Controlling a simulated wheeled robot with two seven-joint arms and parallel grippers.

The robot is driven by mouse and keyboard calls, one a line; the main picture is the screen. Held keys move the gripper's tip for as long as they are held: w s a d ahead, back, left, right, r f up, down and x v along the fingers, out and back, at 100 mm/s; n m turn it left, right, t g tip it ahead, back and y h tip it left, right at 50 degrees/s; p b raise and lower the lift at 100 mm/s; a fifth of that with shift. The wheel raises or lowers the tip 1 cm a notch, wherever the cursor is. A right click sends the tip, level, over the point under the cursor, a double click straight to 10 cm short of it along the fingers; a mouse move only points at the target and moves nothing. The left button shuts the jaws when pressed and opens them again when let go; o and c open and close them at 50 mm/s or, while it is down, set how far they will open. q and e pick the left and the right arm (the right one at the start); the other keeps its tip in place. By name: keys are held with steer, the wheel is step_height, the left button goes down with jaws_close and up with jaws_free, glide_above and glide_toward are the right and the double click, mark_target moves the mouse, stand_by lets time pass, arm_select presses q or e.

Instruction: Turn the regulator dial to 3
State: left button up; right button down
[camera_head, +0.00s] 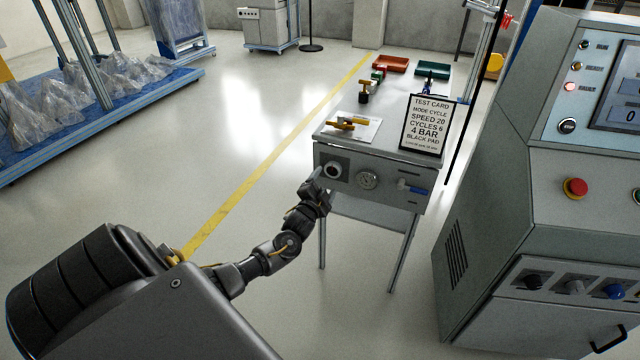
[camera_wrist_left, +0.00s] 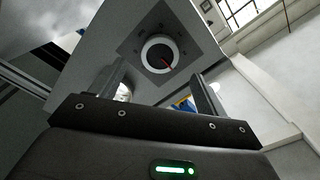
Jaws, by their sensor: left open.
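The regulator dial (camera_head: 333,170) is a round knob on a dark square plate, at the left of the front panel of a small grey cabinet table (camera_head: 345,205). In the left wrist view the open fingers (camera_wrist_left: 158,72) stand either side below the dial, with no clear contact. My right gripper is not in view.
A test card (camera_head: 427,122) reading "4 BAR" stands on the tabletop near brass-coloured parts (camera_head: 346,121). A large grey control console (camera_head: 540,210) stands at right. The floor left of the table is clear.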

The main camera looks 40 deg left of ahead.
arm_select(q)
steer(key=v, duration=0.5)
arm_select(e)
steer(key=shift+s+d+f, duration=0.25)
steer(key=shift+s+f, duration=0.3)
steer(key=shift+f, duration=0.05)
